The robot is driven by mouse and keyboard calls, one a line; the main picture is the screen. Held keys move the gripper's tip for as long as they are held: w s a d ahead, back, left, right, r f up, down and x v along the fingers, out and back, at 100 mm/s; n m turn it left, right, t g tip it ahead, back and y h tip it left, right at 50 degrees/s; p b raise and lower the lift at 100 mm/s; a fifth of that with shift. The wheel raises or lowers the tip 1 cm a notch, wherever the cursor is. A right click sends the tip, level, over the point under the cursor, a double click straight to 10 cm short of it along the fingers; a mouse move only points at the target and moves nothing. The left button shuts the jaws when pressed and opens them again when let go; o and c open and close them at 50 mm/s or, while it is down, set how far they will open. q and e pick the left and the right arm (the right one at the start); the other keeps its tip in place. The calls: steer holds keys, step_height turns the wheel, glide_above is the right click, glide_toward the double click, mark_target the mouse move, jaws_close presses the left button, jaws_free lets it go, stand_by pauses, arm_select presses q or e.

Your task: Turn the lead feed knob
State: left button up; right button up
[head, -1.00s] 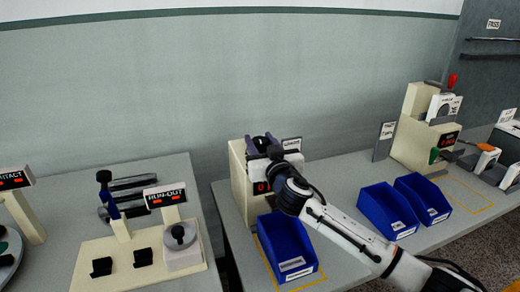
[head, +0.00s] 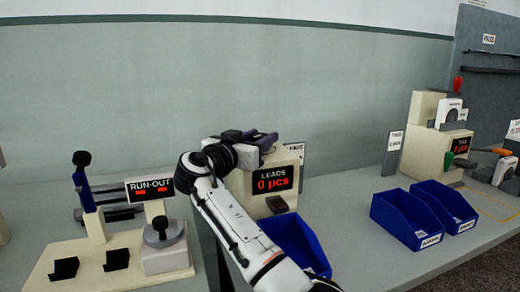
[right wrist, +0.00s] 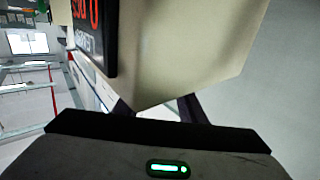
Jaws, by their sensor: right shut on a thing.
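The lead feeder is a cream box (head: 292,160) with a black display (head: 272,180) that reads LEADS 0 pcs in red. My right gripper (head: 262,138) is at the top of this box, with its dark purple fingers lying across it. It is shut on the lead feed knob, which the fingers and the box hide. In the right wrist view the cream box (right wrist: 190,45) fills the middle, and the fingertips pass out of sight beyond its edge. My left gripper is not in view.
A blue bin (head: 300,243) stands before the feeder, partly behind my right arm. Two more blue bins (head: 405,220) (head: 448,205) stand to the right. A run-out station (head: 120,262) is on the left table. A tester (head: 425,135) stands at the far right.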

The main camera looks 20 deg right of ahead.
steer(key=shift+r+m+g+h+b, duration=0.1)
steer(key=shift+m+g+h+b, duration=0.5)
steer(key=shift+m+g+h, duration=0.5)
steer(key=o, duration=1.1)
steer(key=shift+c, duration=0.2)
